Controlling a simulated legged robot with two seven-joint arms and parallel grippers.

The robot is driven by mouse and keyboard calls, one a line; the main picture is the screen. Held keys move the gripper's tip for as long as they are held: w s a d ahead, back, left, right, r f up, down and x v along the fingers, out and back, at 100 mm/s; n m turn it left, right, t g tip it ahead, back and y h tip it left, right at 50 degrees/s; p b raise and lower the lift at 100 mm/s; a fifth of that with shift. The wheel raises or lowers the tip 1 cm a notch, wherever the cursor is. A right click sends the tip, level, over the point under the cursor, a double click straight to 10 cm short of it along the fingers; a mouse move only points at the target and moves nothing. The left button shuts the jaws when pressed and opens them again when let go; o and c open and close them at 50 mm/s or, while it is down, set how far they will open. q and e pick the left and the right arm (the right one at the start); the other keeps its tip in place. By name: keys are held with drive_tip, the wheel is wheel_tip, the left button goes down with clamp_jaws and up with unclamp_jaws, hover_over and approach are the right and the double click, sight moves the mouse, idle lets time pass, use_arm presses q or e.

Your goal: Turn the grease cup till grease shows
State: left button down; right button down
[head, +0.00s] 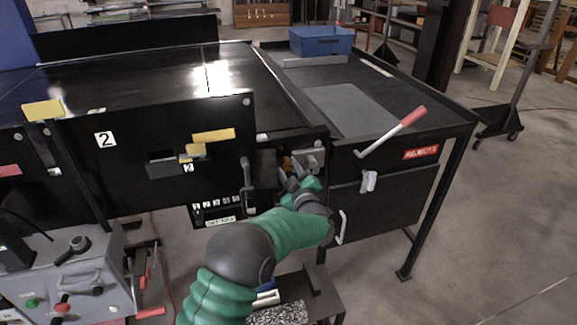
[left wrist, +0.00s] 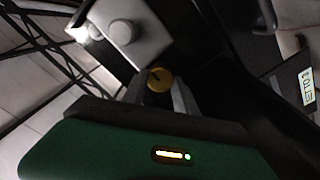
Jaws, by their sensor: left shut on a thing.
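The grease cup (left wrist: 159,79) is a small round brass-yellow cap with a dark mark on its face. In the left wrist view it sits between the fingertips of my left gripper (left wrist: 163,92), which is shut on it. In the head view my left gripper (head: 298,178) reaches into an open recess in the black conveyor frame, and a bit of yellow shows by its fingers. The fingers and wrist hide most of the cup there. I cannot make out any grease. My right gripper is not in view.
A grey bracket (head: 309,158) stands close to the gripper. The right-hand table has a red-tipped lever (head: 392,132) and a blue bin (head: 320,41). A black panel marked 2 (head: 105,139) is left of the recess. A grey control box (head: 68,285) stands at lower left.

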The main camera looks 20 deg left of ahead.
use_arm(q)
drive_tip(key=m, duration=0.1)
drive_tip(key=m+p, duration=0.2)
drive_tip(key=shift+d+f, duration=0.2)
drive_tip(key=shift+f, duration=0.05)
drive_tip(key=shift+s+f+m+p, duration=0.15)
drive_tip(key=shift+m+p, duration=0.45)
drive_tip(key=shift+m, duration=0.7)
drive_tip(key=c, duration=1.3)
unclamp_jaws()
drive_tip(key=o, duration=0.3)
drive_tip(key=shift+o, duration=0.2)
drive_tip(key=shift+r, duration=0.25)
